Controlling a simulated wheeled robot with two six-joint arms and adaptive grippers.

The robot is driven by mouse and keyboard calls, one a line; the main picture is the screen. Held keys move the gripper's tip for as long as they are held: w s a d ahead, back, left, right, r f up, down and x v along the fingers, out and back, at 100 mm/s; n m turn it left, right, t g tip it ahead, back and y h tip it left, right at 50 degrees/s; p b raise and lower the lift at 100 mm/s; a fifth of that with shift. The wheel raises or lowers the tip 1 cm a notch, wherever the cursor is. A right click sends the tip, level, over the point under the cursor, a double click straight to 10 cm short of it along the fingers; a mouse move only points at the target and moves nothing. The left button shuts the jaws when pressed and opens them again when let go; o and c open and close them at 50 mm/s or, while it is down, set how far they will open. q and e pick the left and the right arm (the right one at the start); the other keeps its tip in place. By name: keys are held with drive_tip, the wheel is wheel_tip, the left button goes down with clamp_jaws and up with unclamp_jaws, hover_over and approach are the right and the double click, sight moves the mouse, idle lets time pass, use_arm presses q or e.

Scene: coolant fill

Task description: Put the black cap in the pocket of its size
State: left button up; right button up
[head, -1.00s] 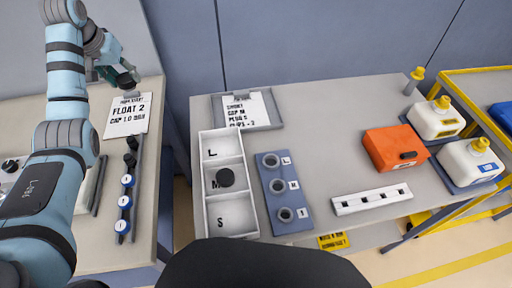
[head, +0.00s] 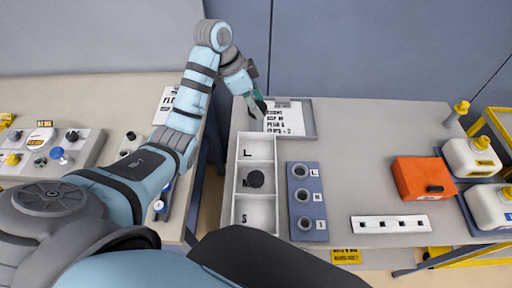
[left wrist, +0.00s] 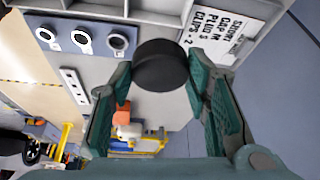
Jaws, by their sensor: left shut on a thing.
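My left gripper (head: 256,103) is above the back end of the white tray, beside the clipboard. In the left wrist view the gripper (left wrist: 160,76) is shut on a round black cap (left wrist: 160,66), held between the fingertips. The white tray (head: 236,186) has three pockets marked L, M and S from back to front. Another round black piece (head: 256,179) sits in the M pocket. The L pocket (head: 262,147) and the S pocket (head: 262,214) look empty. My right gripper is not in view.
A clipboard with a printed sheet (head: 284,118) lies behind the tray. A blue plate with three rings (head: 306,213) is to its right, then a white slotted strip (head: 390,223) and an orange box (head: 420,179). White jugs (head: 470,157) stand far right.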

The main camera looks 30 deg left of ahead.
use_arm(q)
wheel_tip(320, 180, down, 18)
drive_tip(key=shift+f+b, duration=0.2)
drive_tip(key=shift+b, duration=0.4)
drive_tip(key=shift+w+a, duration=0.1)
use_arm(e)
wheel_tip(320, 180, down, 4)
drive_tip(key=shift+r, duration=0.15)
use_arm(q)
drive_tip(key=o, duration=0.6)
drive_tip(key=shift+f, duration=0.15)
drive_tip(key=o, duration=0.4)
drive_tip(key=shift+a+r, duration=0.1)
drive_tip(key=shift+r, duration=0.3)
drive_tip(key=p+v, duration=0.1)
drive_tip(key=v, duration=1)
drive_tip(key=shift+r, duration=0.3)
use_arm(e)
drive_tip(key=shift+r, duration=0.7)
